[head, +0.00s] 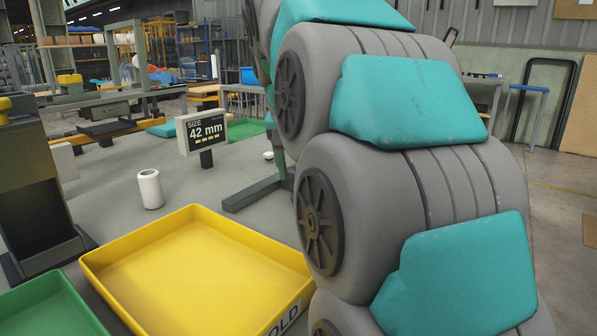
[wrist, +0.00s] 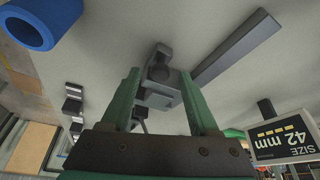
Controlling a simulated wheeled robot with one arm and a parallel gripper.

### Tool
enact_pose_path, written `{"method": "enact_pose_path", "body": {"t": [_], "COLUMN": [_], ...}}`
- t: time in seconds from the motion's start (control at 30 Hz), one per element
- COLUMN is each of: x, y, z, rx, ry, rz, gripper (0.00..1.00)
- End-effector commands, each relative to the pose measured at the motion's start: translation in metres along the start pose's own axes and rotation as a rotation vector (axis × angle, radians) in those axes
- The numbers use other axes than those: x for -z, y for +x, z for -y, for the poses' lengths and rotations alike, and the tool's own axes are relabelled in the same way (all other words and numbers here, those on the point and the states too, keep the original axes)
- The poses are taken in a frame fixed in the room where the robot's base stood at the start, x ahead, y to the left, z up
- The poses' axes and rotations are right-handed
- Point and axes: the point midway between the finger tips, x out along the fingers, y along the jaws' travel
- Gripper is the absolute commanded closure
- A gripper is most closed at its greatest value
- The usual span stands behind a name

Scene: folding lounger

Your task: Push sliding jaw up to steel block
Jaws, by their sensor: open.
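In the wrist view my gripper (wrist: 160,76) is open, with its two green fingers spread apart. A grey metal jaw-like part (wrist: 161,72) shows between and beyond the fingertips; I cannot tell whether the fingers touch it. A lighter flat grey piece (wrist: 158,96) shows just below it between the fingers. I cannot tell for sure which is the sliding jaw and which is the steel block. A long grey bar (wrist: 236,47) runs from near them to the upper right. My gripper is not visible in the head view, where large grey and teal shapes fill the right.
A sign reading SIZE 42 mm (head: 205,131) stands on the bench and also shows upside down in the wrist view (wrist: 284,136). A white cylinder (head: 150,189), a yellow tray (head: 95,268) and a green tray (head: 84,311) are nearer. A blue tube (wrist: 38,22) shows in the wrist view.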

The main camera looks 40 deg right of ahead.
Motion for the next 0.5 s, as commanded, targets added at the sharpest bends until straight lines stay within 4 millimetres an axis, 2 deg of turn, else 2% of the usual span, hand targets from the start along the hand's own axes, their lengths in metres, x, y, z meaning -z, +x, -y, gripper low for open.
{"method": "enact_pose_path", "body": {"t": [0.3, 0.5], "x": [0.001, 0.001], "y": [-0.041, -0.06], "z": [0.001, 0.001], "rx": [0.003, 0.002], "ry": [0.0, 0.001], "rz": [-0.007, -0.004], "gripper": [0.39, 0.39]}}
